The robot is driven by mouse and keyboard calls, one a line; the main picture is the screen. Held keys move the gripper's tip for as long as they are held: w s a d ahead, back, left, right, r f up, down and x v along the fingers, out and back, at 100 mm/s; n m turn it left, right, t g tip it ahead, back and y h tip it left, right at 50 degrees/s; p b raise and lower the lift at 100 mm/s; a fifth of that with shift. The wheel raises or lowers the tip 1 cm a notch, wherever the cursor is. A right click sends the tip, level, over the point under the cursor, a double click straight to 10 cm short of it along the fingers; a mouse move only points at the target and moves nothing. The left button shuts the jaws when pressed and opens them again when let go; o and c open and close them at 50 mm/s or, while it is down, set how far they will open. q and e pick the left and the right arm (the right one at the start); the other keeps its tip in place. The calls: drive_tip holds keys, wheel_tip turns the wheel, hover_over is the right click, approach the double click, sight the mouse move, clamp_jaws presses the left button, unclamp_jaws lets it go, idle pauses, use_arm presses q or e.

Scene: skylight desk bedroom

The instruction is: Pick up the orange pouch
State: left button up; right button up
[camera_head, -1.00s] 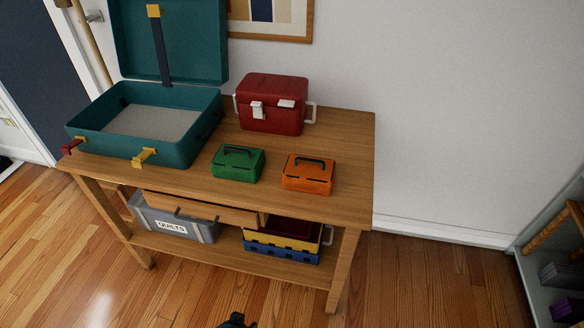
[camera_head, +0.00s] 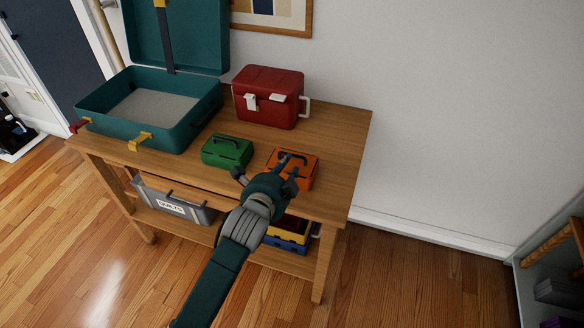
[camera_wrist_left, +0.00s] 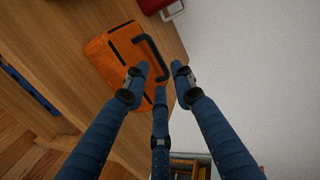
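The orange pouch (camera_head: 307,172) sits on the wooden table near its front right, with a dark handle on top. My left gripper (camera_head: 285,170) reaches over it from the front and hides part of its near side. In the left wrist view the pouch (camera_wrist_left: 112,62) lies at the upper left, and its black handle (camera_wrist_left: 152,55) runs just beyond the fingertips. There the left gripper (camera_wrist_left: 159,78) is open, its blue fingers apart with nothing between them. Whether a finger touches the handle, I cannot tell. My right gripper is in neither view.
A green pouch (camera_head: 227,153) sits close to the left of the orange one. A red cooler box (camera_head: 268,98) stands behind, and an open teal suitcase (camera_head: 190,125) at the left. The table (camera_head: 345,145) is clear to the right. Bins (camera_head: 175,200) fill its lower shelf.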

sight(290, 168)
use_arm(q)
drive_tip(key=x, duration=0.5)
drive_tip(key=shift+w+a+f+p, duration=0.2)
drive_tip(key=shift+w+f+p, duration=0.15)
drive_tip(key=shift+w, duration=0.05)
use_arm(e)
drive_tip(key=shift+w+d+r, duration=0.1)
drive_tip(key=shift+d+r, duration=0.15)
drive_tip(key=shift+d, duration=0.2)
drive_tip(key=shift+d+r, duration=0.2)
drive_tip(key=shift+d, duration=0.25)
use_arm(q)
clamp_jaws()
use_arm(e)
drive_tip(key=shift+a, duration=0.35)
use_arm(q)
drive_tip(key=shift+r, duration=0.1)
